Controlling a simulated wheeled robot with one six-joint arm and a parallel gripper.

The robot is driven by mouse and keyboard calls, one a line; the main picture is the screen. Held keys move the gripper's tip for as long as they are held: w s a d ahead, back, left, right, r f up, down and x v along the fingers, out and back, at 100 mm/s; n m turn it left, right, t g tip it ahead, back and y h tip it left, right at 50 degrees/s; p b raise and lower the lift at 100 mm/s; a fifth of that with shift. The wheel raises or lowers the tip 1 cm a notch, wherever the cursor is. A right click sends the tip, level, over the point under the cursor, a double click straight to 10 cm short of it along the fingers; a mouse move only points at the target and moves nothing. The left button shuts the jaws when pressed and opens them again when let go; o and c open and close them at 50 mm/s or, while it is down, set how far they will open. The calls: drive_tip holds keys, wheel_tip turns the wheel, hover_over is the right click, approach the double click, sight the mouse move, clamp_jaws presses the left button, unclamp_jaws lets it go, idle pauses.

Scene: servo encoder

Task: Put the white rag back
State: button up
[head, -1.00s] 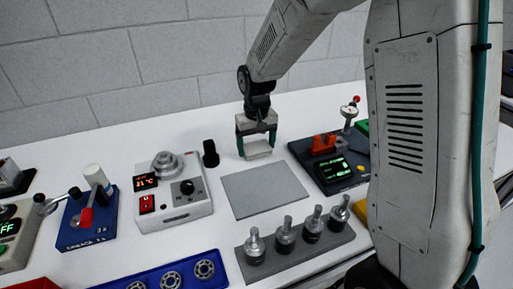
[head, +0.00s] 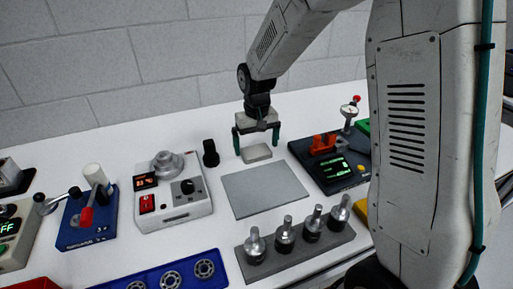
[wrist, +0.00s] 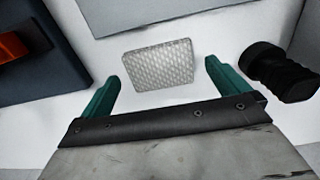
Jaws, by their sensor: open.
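The white rag (head: 257,153) is a small pale, textured pad lying flat on the white table, behind the grey mat. It also shows in the wrist view (wrist: 158,65), just ahead of the fingertips. My gripper (head: 257,147) is open over the rag, with its green fingers spread to either side. In the wrist view my gripper (wrist: 162,82) has a finger on each side, with nothing held between them and gaps to the rag.
A black knob-like cylinder (head: 210,153) stands left of the gripper and shows close by in the wrist view (wrist: 278,72). The grey mat (head: 265,190) is bare. A dark device with orange clamps (head: 333,165) stands right. A heater box (head: 173,195) is left; a rack of metal pieces (head: 297,247) is in front.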

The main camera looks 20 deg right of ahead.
sight(256, 151)
wheel_tip(256, 151, up, 10)
drive_tip(key=s+d+r, duration=0.2)
drive_tip(key=s+r, duration=0.5)
drive_tip(key=s, duration=0.6)
drive_tip(key=s+d+t, duration=0.1)
drive_tip(key=s, duration=1.7)
drive_tip(key=shift+f, duration=0.25)
